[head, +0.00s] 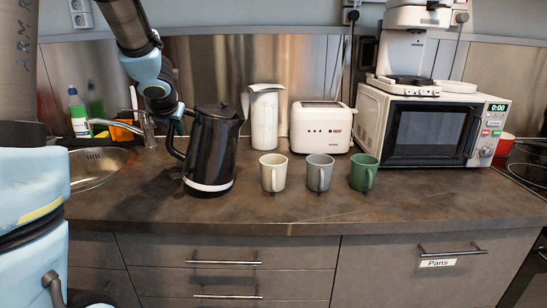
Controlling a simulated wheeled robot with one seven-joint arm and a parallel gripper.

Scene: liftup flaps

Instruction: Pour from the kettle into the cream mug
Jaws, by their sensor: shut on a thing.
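A black kettle (211,150) with a pale band at its base stands upright, or nearly so, on the dark counter left of the mugs. I cannot tell whether its base touches the counter. My gripper (173,135) is at the kettle's handle on its left side and is shut on it; the fingertips are partly hidden. The cream mug (273,173) stands upright to the right of the kettle, a short gap away. Its handle faces the front. The inside of the mug is too small to read.
A grey mug (319,173) and a green mug (364,173) stand right of the cream mug. Behind are a white jug (264,117), a toaster (321,128) and a microwave (425,125). A sink (95,165) is at left. The counter's front strip (330,212) is clear.

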